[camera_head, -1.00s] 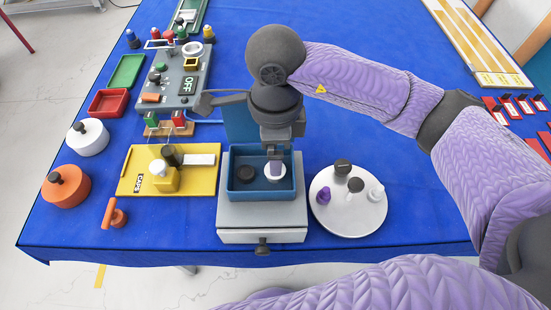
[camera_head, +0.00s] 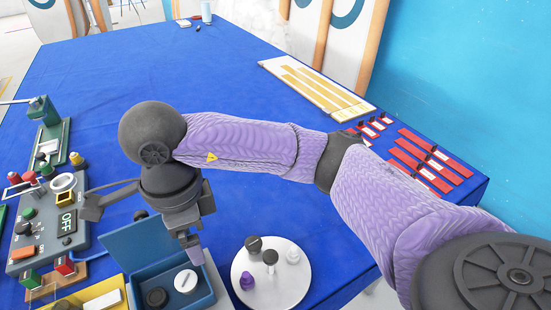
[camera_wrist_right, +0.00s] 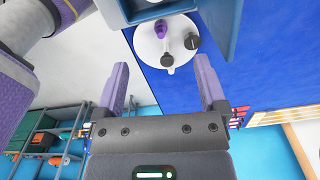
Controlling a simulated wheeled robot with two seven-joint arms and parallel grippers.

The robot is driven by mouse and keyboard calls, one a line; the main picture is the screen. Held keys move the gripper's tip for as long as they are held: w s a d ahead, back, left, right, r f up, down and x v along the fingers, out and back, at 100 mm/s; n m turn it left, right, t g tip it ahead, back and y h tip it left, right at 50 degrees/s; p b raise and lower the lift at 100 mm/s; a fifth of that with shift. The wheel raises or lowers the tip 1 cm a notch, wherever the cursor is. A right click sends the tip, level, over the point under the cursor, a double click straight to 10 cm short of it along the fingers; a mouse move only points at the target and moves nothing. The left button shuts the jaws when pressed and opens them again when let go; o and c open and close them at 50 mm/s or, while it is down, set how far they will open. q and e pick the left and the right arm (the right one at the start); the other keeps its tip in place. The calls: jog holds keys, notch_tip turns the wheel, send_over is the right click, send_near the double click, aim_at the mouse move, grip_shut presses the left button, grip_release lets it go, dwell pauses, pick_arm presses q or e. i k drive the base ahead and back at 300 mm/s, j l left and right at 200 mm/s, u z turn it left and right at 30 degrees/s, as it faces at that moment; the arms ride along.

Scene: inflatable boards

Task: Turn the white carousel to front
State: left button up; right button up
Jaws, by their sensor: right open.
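The white carousel (camera_head: 288,288) is a round white turntable on the blue cloth, right of the blue box. On it stand two dark-topped pieces, a purple piece (camera_head: 247,281) and a white piece (camera_head: 293,255). In the wrist view the carousel (camera_wrist_right: 147,47) is at the top middle with the purple piece on it. My right gripper (camera_head: 191,247) is over the back right part of the blue box, left of the carousel and apart from it. In the wrist view its two fingers (camera_wrist_right: 160,82) are spread with nothing between them. My left gripper is not in view.
The blue box (camera_head: 205,296) with its raised lid holds a white and a dark round piece. A grey OFF panel (camera_head: 45,240) stands at the left. Red pieces (camera_head: 420,160) and a striped board (camera_head: 315,85) lie at the right. The cloth behind the carousel is clear.

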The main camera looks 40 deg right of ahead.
aim_at(280, 285)
jog(key=z, duration=1.2)
